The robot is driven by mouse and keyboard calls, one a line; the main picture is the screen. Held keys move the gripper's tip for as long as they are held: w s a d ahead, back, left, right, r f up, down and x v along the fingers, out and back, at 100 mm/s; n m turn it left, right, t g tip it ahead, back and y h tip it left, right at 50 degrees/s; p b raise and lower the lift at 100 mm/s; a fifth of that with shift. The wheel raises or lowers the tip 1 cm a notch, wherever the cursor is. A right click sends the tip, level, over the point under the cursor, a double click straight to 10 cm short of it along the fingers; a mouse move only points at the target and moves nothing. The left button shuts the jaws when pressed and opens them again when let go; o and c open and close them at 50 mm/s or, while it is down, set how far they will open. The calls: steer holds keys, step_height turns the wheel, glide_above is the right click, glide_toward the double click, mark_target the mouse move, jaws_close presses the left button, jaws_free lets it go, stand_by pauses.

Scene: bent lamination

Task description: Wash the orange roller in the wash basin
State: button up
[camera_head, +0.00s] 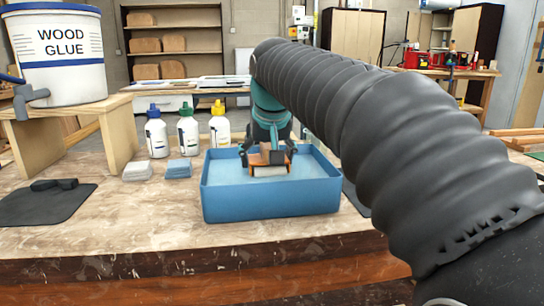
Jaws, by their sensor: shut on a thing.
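The blue wash basin (270,202) stands on the workbench in the middle of the view, with a pale blue surface inside it. My gripper (267,153) is over the basin, pointing down, and is shut on the orange roller (285,160). The roller has an orange frame and a pale roll (269,171) facing me, low inside the basin's outline. I cannot tell how deep the roll sits or whether it touches the water.
A wood glue bucket (62,55) is on a wooden stand at left. A dark mat (40,205) holds a black object. The bench front is clear.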

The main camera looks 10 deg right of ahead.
mark_target(251, 157)
steer(key=shift+w+a+p, duration=0.15)
steer(key=shift+a+p, duration=0.15)
steer(key=shift+a, duration=1.5)
steer(key=shift+s+d, duration=0.15)
steer(key=shift+d, duration=1.35)
steer(key=shift+s+d, duration=0.1)
steer(key=shift+d, duration=1.4)
steer(key=shift+r, duration=0.15)
steer(key=shift+w+a+r+p, duration=0.1)
steer(key=shift+a+r+p, duration=0.25)
steer(key=shift+r+p, duration=0.35)
steer(key=shift+s+a+r+p, duration=0.1)
steer(key=shift+a+r+p, duration=0.2)
steer(key=shift+r+p, duration=0.35)
steer(key=shift+w+a+r+p, duration=0.1)
steer(key=shift+a+r+p, duration=0.25)
steer(key=shift+r+p, duration=0.3)
steer(key=shift+a+r, duration=0.25)
steer(key=shift+r, duration=0.3)
steer(key=shift+a+r, duration=0.25)
steer(key=shift+r, duration=0.25)
steer(key=shift+r, duration=2.5)
